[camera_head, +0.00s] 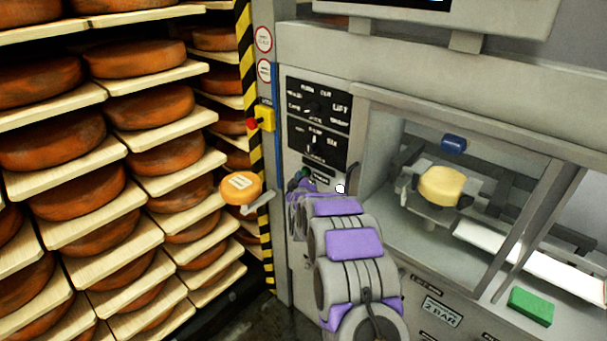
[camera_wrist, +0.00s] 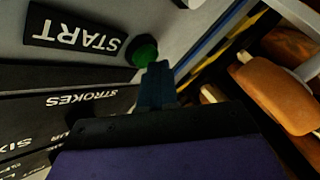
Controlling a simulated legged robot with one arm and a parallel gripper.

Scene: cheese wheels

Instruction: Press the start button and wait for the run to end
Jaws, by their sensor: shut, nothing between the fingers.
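The green start button (camera_wrist: 143,50) sits on the grey machine panel in the wrist view, beside a black label (camera_wrist: 75,38) reading START, which appears upside down. My gripper (camera_wrist: 157,75) is shut and empty, its dark fingertips right at the button's lower edge. I cannot tell whether they touch it. In the head view my purple and grey arm reaches to the panel below the black control panel (camera_head: 317,122) and largely hides the button area. Behind the machine's window a pale yellow cheese (camera_head: 442,186) sits below a blue part (camera_head: 453,145).
Racks of orange cheese wheels (camera_head: 62,195) fill the left. A labelled orange wheel (camera_head: 241,188) sits on a bracket near the striped post (camera_head: 265,225). A yellow box (camera_head: 265,118) with a red knob is above it. A green block (camera_head: 531,306) lies on the machine's front ledge.

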